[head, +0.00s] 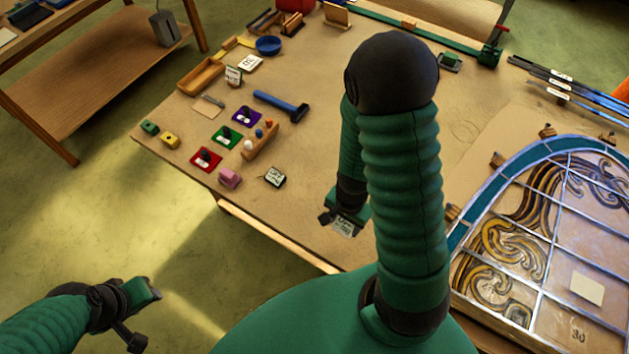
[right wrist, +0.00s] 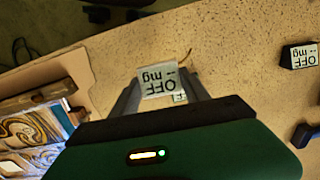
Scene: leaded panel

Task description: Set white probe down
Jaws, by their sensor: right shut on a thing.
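My right gripper (right wrist: 160,92) is shut on a small piece with a white face reading "OFF mg", which I take to be the white probe (right wrist: 158,78). A thin wire-like tip shows beside it. In the head view the right gripper (head: 342,222) is over the table's near part, with the white face (head: 343,228) partly showing. I cannot tell whether the piece touches the table. My left gripper (head: 148,290) is low at the left, off the table; its jaws are not clear.
A dark box with an "OFF mg" face (head: 275,177) stands on the table (head: 310,140). Coloured cards, a wooden rack (head: 262,142) with coloured balls and a blue-handled tool (head: 281,105) are at left. The leaded panel (head: 556,238) is at right. Table between is clear.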

